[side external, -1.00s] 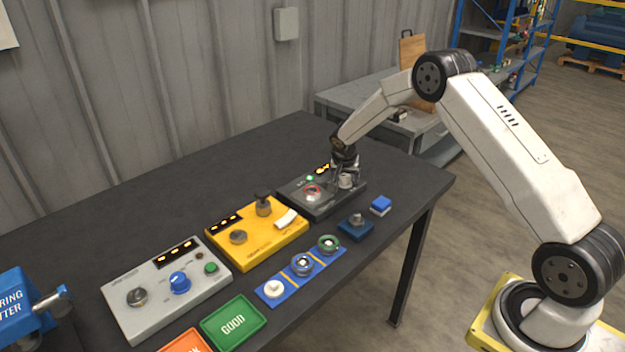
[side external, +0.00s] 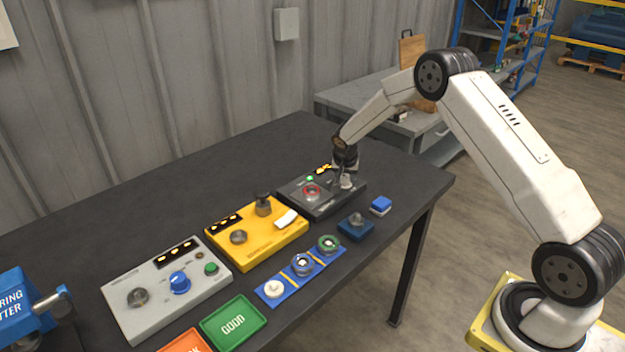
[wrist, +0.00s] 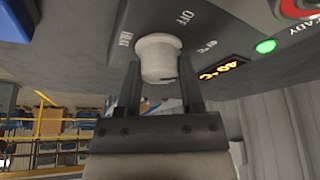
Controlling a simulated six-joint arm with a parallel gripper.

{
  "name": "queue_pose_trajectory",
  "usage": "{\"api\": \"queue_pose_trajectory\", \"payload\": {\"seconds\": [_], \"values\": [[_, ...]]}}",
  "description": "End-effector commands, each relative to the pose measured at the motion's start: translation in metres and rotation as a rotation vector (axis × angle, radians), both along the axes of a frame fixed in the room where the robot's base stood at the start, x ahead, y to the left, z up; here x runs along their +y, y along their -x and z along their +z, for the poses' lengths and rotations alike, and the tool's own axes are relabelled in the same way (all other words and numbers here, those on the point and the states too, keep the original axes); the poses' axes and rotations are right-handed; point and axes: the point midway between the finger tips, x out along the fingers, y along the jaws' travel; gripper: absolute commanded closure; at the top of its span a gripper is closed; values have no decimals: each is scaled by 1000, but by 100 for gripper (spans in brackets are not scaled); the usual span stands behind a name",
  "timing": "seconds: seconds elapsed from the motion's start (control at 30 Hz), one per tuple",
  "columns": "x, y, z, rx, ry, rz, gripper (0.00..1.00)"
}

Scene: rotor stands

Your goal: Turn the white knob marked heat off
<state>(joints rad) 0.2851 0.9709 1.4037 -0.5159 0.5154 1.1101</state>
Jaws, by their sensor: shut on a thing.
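The white knob (wrist: 158,54) stands on a dark grey control box (side external: 322,208) at the far right end of the row of devices. "OFF" is printed on the panel near the knob, and other small lettering is hard to read. My gripper (wrist: 158,82) is shut on the knob, with one dark finger on each side. In the side view my gripper (side external: 345,176) points down over the knob, which is mostly hidden there. An orange display (wrist: 222,69) reads about 40 °C. A green light (wrist: 265,46) beside "READY" is lit.
A red-ringed part (side external: 312,192) sits on the same box, left of my gripper. A yellow box (side external: 262,246), a grey box (side external: 140,318), a blue strip with several round parts (side external: 318,262) and a green tray (side external: 234,324) stand to the left.

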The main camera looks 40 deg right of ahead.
Motion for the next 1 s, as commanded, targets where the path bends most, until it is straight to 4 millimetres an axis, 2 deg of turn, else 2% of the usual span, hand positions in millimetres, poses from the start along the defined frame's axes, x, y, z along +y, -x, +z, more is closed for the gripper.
{"api": "queue_pose_trajectory", "payload": {"seconds": [1.0], "values": [[-2, 1, 0, -1, 0, 495, 100]]}}
